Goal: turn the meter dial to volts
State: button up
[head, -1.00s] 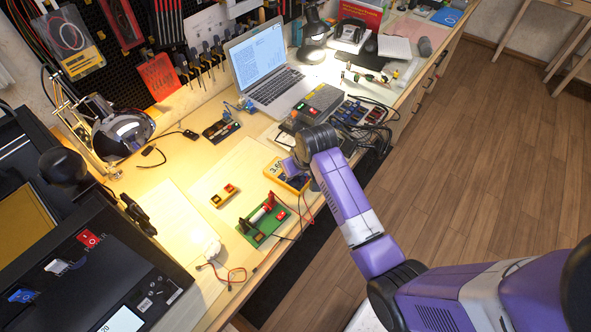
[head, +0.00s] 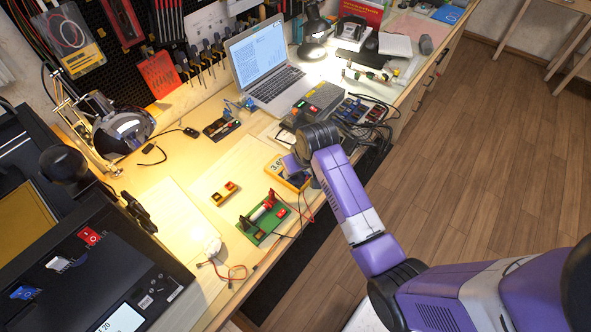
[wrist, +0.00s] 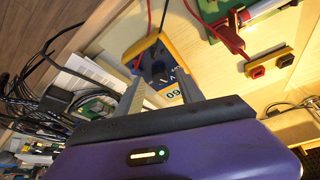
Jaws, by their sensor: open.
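The yellow meter (head: 276,170) lies on the bench, and my arm hides much of it in the head view. Its display shows part of a number. In the wrist view the meter (wrist: 137,48) is ahead of my gripper (wrist: 162,88), with its dark face and dial area (wrist: 156,64) between the two grey fingers. The fingers are apart with nothing held. I cannot tell whether they touch the dial or which mark it points to. In the head view my gripper is mostly hidden behind my wrist.
A green board (head: 263,218) with red parts and a small yellow box with buttons (head: 224,193) lie near the meter. Red and black leads run beside it. A laptop (head: 263,70) and a grey device (head: 319,101) stand farther back.

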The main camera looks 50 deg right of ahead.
jog(key=v, duration=0.7)
dwell(0.5)
notch_tip(320, 180, up, 9)
jog(key=t+h, duration=0.3)
jog(key=t, duration=0.5)
send_over(300, 184)
jog(key=w+a, duration=0.2)
jog(key=a, duration=0.1)
jog(key=s+a+r+n+t+y, duration=0.1)
jog(key=s+a, duration=0.5)
jog(key=s, duration=0.4)
jog(key=s+a+r+n+y+b, duration=0.1)
jog(key=s+a+y, duration=0.1)
jog(key=s+a, duration=0.4)
jog(key=s+a+r+n+t+y, duration=0.1)
jog(key=s+a, duration=0.5)
jog(key=s, duration=0.8)
jog(key=shift+r+n+t+y+b, duration=0.15)
jog(key=shift+n+t+y+b, duration=0.15)
jog(key=shift+n, duration=0.3)
